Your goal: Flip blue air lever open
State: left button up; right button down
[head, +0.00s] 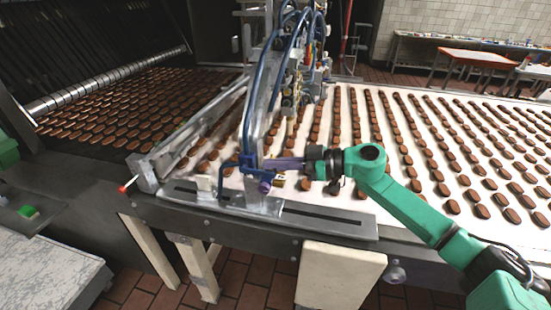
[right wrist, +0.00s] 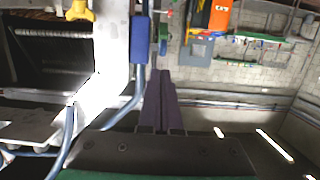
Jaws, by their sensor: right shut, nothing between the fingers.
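A blue lever or valve part (head: 247,161) sits low on the upright metal frame at the belt's near edge. In the right wrist view a blue block (right wrist: 140,39), seemingly the same lever, is just left of my fingertips. My right gripper (head: 270,164) reaches in from the right with its purple fingers pointing left at the lever. The fingers (right wrist: 160,76) are together and empty in the right wrist view. I cannot tell whether they touch the lever. The lever's exact position is unclear. My left gripper is not in view.
Blue hoses (head: 254,90) run down the metal frame (head: 250,125) beside the lever. The white belt (head: 352,130) carries rows of brown biscuits behind and right. A metal plate (head: 325,219) lies along the near edge. A red-tipped rod (head: 127,186) sticks out at the left.

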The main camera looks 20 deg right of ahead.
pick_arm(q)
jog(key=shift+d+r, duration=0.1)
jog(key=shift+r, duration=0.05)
pick_arm(e)
jog(key=shift+s+d+f, duration=0.1)
jog(key=shift+s+f, duration=0.05)
jog(key=shift+f, duration=0.35)
